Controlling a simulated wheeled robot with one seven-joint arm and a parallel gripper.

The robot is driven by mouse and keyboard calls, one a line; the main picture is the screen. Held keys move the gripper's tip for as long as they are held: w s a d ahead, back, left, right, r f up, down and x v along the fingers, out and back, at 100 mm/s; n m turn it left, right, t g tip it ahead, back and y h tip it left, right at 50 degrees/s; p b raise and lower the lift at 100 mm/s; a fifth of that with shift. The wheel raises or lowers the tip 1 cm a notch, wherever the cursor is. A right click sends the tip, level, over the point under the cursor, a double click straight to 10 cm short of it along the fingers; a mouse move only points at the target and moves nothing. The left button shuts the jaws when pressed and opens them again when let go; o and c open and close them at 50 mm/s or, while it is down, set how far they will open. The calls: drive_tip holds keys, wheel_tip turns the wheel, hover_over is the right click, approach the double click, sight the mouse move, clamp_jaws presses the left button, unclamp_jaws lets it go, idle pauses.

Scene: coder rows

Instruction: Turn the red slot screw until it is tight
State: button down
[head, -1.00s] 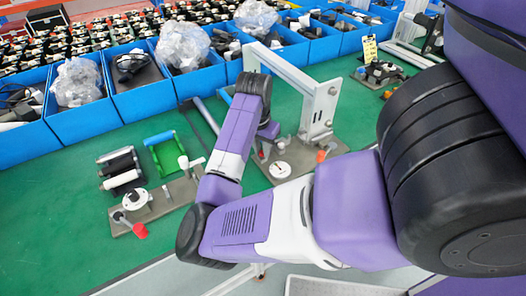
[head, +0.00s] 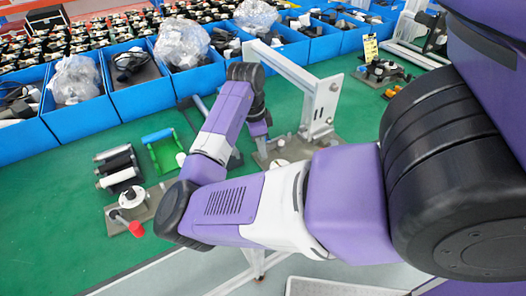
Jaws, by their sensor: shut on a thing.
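My gripper (head: 262,140) is small in the head view, at the end of my arm just left of the grey metal frame. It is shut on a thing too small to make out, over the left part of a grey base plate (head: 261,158). My upper arm hides much of that plate. A white round part (head: 279,163) shows just beside the gripper. I cannot make out a screw slot anywhere. A red knob (head: 136,229) sits on another fixture plate at the left, well apart from my gripper.
The grey metal frame (head: 310,85) stands close to the right of my gripper. Blue bins (head: 141,97) line the back of the green table (head: 60,195). The front-left table is clear.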

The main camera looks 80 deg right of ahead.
idle(0.3)
drive_tip(key=m, duration=0.2)
drive_tip(key=m+b, duration=0.1)
drive_tip(key=m, duration=0.1)
drive_tip(key=m+y+b, duration=0.1)
drive_tip(key=m, duration=0.1)
drive_tip(key=shift+d+f, duration=0.15)
drive_tip(key=shift+f, duration=0.1)
drive_tip(key=m+b, duration=0.1)
drive_tip(key=m, duration=0.3)
drive_tip(key=shift+s+r+m+y+b, duration=0.1)
drive_tip(key=shift+s+m+y+b, duration=0.05)
drive_tip(key=shift+m+y+b, duration=0.2)
drive_tip(key=c, duration=1.4)
unclamp_jaws()
drive_tip(key=shift+c, duration=0.2)
